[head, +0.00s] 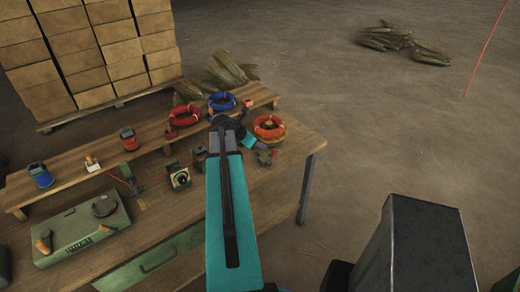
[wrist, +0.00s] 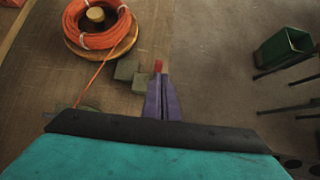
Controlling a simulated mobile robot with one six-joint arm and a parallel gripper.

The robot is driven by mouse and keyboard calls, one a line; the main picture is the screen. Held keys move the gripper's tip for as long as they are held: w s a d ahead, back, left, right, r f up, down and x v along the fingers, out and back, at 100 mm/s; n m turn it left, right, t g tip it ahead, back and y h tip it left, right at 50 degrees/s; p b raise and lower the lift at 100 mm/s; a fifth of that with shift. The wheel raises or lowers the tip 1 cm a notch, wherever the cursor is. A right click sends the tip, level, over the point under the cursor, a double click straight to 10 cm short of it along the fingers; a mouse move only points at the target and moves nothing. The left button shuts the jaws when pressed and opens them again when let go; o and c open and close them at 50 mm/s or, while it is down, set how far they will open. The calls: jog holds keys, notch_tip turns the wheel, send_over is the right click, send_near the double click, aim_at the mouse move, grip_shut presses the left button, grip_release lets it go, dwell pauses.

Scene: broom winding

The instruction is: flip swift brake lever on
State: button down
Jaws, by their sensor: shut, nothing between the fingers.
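The swift (head: 269,127) is a round wooden disc carrying an orange coil, at the right end of the bench. It also shows at upper left in the wrist view (wrist: 130,42). Beside it is a small grey-green block assembly (head: 264,157), also in the wrist view (wrist: 126,70). A red tip, seemingly the brake lever's (wrist: 158,66), shows just beyond my fingertips. My gripper (wrist: 160,82), with purple fingers, is shut and empty beside the blocks. In the head view my gripper (head: 259,147) is small and partly hidden. I cannot tell whether it touches the lever, nor the lever's position.
The wooden bench (head: 290,150) ends just right of the swift. Red (head: 185,116) and blue (head: 222,102) coils stand on a raised shelf behind. An orange strand runs down from the swift's coil in the wrist view. A green bin (wrist: 285,47) stands at right.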

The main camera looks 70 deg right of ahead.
notch_tip(320, 180, up, 7)
jog(key=s+d+b, duration=0.1)
jog(key=b, duration=0.1)
jog(key=shift+d+r, duration=0.2)
jog(key=shift+d, duration=0.2)
dwell(0.6)
